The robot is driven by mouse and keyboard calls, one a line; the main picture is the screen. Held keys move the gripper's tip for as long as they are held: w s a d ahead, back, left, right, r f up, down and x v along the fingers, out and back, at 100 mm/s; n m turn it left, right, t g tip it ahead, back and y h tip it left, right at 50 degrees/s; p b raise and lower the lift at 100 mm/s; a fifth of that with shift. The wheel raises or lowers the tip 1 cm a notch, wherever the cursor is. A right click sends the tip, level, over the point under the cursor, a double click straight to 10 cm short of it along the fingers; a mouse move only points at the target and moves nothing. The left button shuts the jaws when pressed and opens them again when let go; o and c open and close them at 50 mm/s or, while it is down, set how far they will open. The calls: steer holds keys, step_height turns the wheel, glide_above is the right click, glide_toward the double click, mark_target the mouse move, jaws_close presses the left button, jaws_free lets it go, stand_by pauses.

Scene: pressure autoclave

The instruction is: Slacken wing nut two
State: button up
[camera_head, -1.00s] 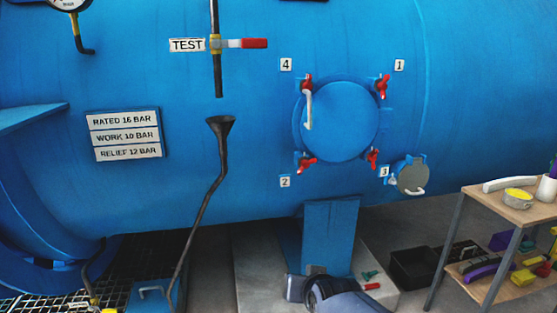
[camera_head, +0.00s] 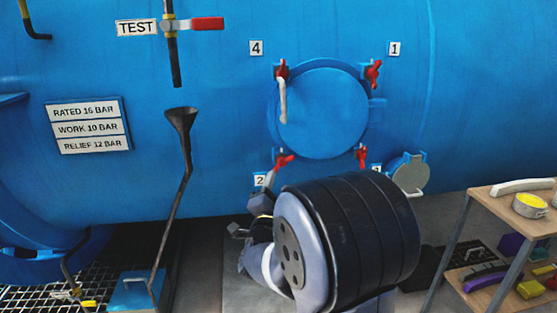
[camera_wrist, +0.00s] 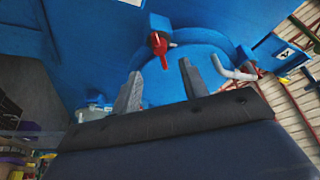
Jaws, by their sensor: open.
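Wing nut two (camera_head: 283,161) is red and sits at the lower left of the round blue hatch cover (camera_head: 322,108), above the label 2 (camera_head: 260,180). In the wrist view, a red wing nut (camera_wrist: 160,46), apparently the same one, lies beyond and between my fingertips. My gripper (camera_wrist: 160,82) is open and empty, with a gap between its fingers and the nut. In the head view my gripper (camera_head: 246,216) is below the nut and label, partly hidden by my arm.
Other red wing nuts are at label 4 (camera_head: 281,69), label 1 (camera_head: 374,73) and lower right (camera_head: 361,157). A white handle (camera_head: 283,102) hangs on the cover's left. A black funnel pipe (camera_head: 184,150) stands left. A small grey hatch (camera_head: 409,174) and cluttered table (camera_head: 482,190) are at right.

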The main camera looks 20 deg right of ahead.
mark_target(283, 163)
steer(key=x, duration=1)
jaws_close()
